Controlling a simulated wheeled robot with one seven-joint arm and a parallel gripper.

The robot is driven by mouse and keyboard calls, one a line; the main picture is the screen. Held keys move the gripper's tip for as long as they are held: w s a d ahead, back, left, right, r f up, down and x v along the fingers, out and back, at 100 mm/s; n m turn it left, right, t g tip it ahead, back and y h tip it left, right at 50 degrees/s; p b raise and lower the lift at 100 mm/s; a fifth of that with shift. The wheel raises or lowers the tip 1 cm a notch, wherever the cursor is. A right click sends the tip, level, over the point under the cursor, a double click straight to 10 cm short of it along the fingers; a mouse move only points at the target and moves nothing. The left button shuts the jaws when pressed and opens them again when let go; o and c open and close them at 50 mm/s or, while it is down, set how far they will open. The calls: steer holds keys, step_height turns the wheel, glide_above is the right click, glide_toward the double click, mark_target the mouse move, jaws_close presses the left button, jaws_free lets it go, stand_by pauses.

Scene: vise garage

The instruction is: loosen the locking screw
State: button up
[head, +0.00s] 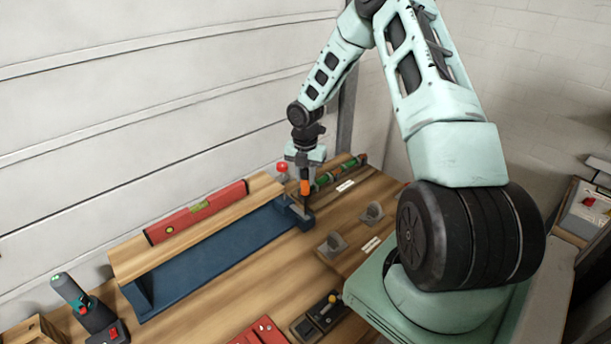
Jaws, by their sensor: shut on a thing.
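My gripper (304,172) is at the far end of the workbench, pointing down, and is shut on an upright tool with an orange and black handle (305,188). The tool's lower end reaches down to a small dark block (302,214) at the right end of the blue shelf unit. Whether the tip touches anything is too small to tell. I cannot make out the locking screw; it may be hidden by the tool or the block.
A red spirit level (197,213) lies on the wooden top of the blue shelf unit (215,262). A red knob (282,168) shows just left of my gripper. Grey fixtures (332,245) stand to the right. A cordless drill (84,306) stands at front left. Bare wood lies in the middle.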

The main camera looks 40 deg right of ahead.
steer(key=shift+s+f+n, duration=0.1)
steer(key=shift+f+n, duration=0.1)
steer(key=shift+n, duration=1)
steer(key=shift+r+p, duration=0.4)
steer(key=shift+p, duration=0.1)
